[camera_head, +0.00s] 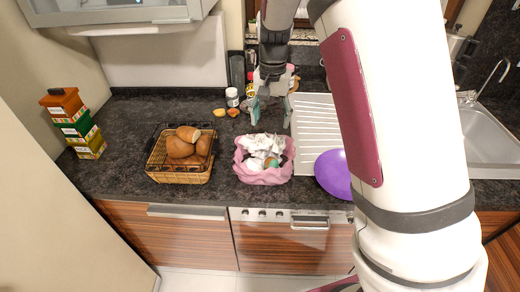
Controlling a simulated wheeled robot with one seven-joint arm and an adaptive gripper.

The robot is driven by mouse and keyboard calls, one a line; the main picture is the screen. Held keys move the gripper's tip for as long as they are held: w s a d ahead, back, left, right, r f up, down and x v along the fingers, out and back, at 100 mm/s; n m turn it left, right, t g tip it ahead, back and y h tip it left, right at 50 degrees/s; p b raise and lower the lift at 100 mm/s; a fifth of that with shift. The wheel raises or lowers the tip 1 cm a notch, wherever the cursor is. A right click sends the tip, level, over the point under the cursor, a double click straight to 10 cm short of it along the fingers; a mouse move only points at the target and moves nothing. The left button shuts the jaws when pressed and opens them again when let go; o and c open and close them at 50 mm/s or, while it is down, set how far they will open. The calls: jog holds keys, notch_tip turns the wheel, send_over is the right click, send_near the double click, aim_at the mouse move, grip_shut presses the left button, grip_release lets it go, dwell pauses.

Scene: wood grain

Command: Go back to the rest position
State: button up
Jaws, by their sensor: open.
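My gripper (271,105) hangs at the end of my arm over the dark countertop (130,125), pointing down. Its two fingers are spread apart, with nothing visible between them. It is above and behind a pink bowl (262,178) that holds crumpled white items and something greenish. I cannot tell whether the fingertips touch anything. My white arm covers much of the right side of the view.
A wicker basket (178,176) of bread stands left of the bowl. Stacked boxes (76,125) stand at the far left. A purple round object (334,173), a ribbed white drainboard (313,130) and a sink (490,140) are at right. A white-lidded jar (232,97) stands behind.

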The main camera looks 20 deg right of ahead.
jog(key=s+r+n+t+y+b, duration=0.1)
jog(key=s+r+n+t+b, duration=0.15)
jog(key=s+r, duration=0.95)
jog(key=s+r+n+t+h, duration=0.1)
jog(key=s+r+n+t, duration=0.1)
jog(key=s, duration=1.1)
jog(key=shift+r+n+t, duration=0.35)
jog(key=shift+n+t, duration=0.2)
jog(key=shift+n, duration=0.5)
